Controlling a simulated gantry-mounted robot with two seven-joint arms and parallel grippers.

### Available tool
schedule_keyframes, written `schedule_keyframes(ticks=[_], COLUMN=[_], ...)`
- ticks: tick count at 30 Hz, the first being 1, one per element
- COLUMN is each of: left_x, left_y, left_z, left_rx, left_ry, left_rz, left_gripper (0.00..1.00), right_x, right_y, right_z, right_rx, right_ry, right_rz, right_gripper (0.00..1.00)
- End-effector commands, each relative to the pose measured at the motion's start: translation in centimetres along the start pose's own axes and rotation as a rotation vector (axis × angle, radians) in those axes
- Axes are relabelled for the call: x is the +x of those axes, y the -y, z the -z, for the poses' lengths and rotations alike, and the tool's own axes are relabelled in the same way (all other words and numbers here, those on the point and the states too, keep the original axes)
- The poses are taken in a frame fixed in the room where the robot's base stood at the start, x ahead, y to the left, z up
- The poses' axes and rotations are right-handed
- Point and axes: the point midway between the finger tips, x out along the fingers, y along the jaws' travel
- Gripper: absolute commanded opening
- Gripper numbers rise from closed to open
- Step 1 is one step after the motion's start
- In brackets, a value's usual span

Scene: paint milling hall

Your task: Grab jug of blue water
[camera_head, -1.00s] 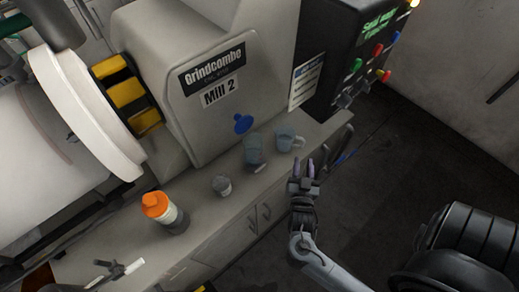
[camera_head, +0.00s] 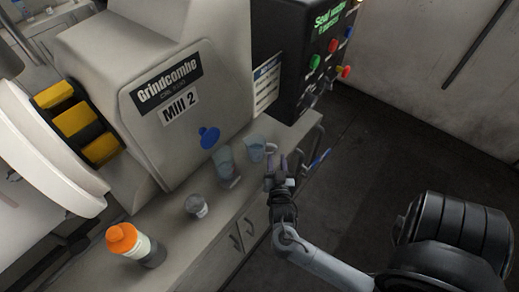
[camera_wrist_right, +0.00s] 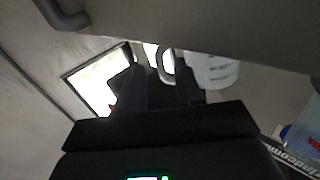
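A clear, bluish jug with a side handle (camera_head: 255,148) stands upright near the right end of the grey counter. In the right wrist view the pale jug (camera_wrist_right: 212,72) shows beyond the fingers, its handle (camera_wrist_right: 166,66) towards them. My right gripper (camera_head: 277,162) is just right of the jug on the handle side, fingers apart. In the wrist view the handle appears between the open fingertips (camera_wrist_right: 160,85); I cannot tell whether they touch it. A second bluish clear container (camera_head: 225,165) stands left of the jug. My left gripper is not in view.
A small grey cup (camera_head: 196,206) and an orange-capped bottle (camera_head: 132,243) stand further left on the counter (camera_head: 180,250). The mill housing (camera_head: 190,90) rises behind, with a control box (camera_head: 318,50) at right.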

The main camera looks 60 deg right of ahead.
Motion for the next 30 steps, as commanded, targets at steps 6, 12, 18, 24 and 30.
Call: schedule_keyframes(ticks=[6,12,18,24,30], left_x=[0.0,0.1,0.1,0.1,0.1], left_y=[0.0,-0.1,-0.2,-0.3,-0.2], left_z=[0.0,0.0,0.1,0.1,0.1], left_rx=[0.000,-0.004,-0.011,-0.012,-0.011], left_ry=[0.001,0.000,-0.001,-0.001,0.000], left_rz=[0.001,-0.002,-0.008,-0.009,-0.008], left_gripper=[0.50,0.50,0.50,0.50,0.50], right_x=[2.9,4.4,4.4,4.4,4.4], right_y=[0.1,0.1,0.1,0.1,0.0], right_z=[0.3,0.3,0.3,0.3,0.2], right_rx=[-0.001,-0.001,0.000,0.000,0.000], right_ry=[-0.005,-0.002,-0.001,-0.001,-0.001], right_rz=[0.000,0.001,0.001,0.000,0.000], right_gripper=[0.36,0.36,0.34,0.04,0.00])
